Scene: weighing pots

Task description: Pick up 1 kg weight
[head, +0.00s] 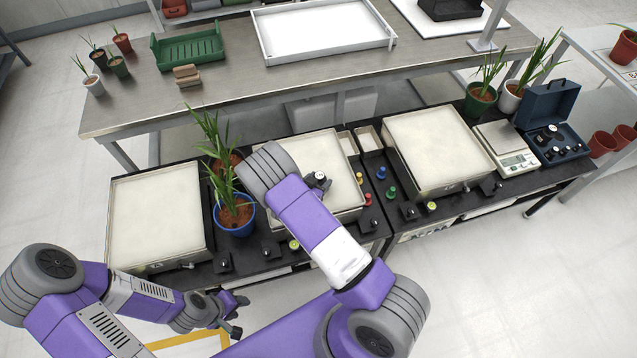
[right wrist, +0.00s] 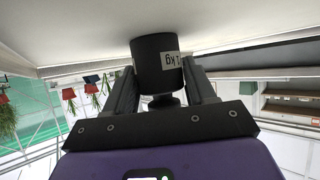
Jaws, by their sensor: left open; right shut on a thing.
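The 1 kg weight (right wrist: 155,62) is a black cylinder with a pale "1 kg" label and a narrow knob. In the right wrist view it is between the two fingers of my right gripper (right wrist: 162,92), which is shut on it. Its flat end faces a pale surface, and I cannot tell whether it touches it. In the head view my right arm hides most of that gripper; a small dark object (head: 318,181) beside the arm over the middle tray appears to be the weight. My left gripper (head: 240,315) is open and empty at the lower left, in front of the black bench.
Pale trays (head: 158,210) line the black bench. A plant in a blue pot (head: 236,222) stands close left of my right arm. A scale (head: 507,148) and an open blue case (head: 550,118) with dark weights are at the right. Small coloured pieces (head: 390,193) lie between trays.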

